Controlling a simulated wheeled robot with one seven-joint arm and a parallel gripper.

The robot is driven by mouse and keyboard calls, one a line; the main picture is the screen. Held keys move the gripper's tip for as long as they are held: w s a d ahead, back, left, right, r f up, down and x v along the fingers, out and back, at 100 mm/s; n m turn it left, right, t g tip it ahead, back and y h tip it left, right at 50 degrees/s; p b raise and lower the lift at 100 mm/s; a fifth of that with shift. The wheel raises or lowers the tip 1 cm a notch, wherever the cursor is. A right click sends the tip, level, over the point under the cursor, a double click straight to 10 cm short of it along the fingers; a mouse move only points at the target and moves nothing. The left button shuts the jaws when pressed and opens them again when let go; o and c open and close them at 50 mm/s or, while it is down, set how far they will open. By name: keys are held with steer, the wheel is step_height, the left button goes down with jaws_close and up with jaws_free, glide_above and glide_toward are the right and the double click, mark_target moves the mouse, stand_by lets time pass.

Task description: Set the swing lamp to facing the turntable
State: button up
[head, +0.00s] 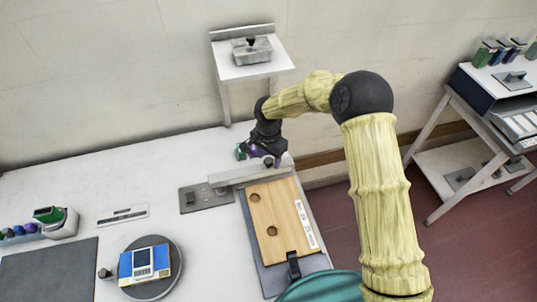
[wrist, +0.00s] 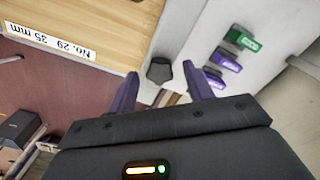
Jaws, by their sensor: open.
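What appears to be the swing lamp is a pale grey bar (head: 237,178) on a flat grey base plate (head: 195,197). It reaches right, along the back end of a wooden board, and points away from the turntable. A dark knob (head: 268,163) stands near its right end. The round grey turntable (head: 176,283) is at front left with a blue and white box on it. My gripper (head: 267,157) is over the knob end. In the wrist view its purple fingers (wrist: 161,72) are open, with the dark knob (wrist: 159,69) between them; contact cannot be told.
The wooden board (head: 283,222) with a label lies in front of the bar. Green and purple blocks (wrist: 226,62) sit close beside my fingers. A wall shelf (head: 228,70) with a grey tray is above. The white table is clear at back left.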

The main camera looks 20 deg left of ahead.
steer(key=shift+f, duration=0.15)
jaws_close()
